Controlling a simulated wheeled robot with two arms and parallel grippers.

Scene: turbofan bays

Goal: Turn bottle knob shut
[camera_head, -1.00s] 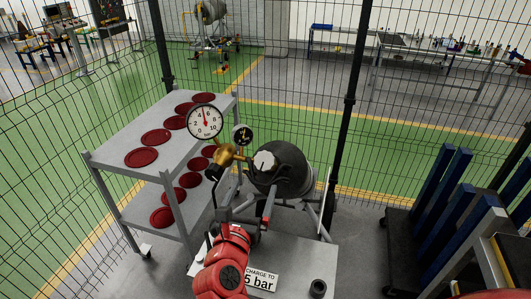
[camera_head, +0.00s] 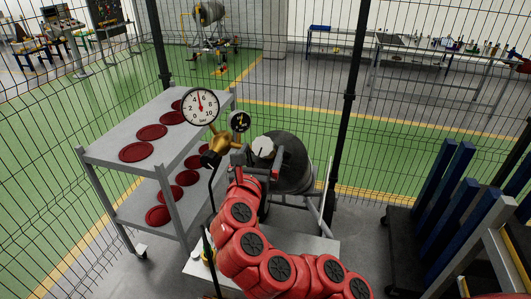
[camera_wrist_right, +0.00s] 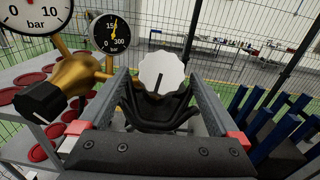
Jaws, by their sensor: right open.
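The white bottle knob (camera_head: 263,147) sits at the front end of the dark grey bottle (camera_head: 291,165). In the right wrist view the knob (camera_wrist_right: 161,72) shows a scalloped rim and a dark slot mark. My right gripper (camera_head: 257,161) is open at the knob; in the wrist view one finger stands on each side of it, with a gap visible. I cannot tell whether either finger touches it. The large gauge (camera_head: 200,106) has its needle near 5 bar. The brass regulator (camera_head: 222,143) with its black knob (camera_wrist_right: 41,102) is just left of the gripper. My left gripper is not in view.
A small gauge (camera_head: 239,121) stands close to the knob, left of the gripper. A grey shelf cart (camera_head: 105,160) with red discs is at left. Blue panels (camera_head: 449,200) stand in a rack at right. Wire fence surrounds the bay.

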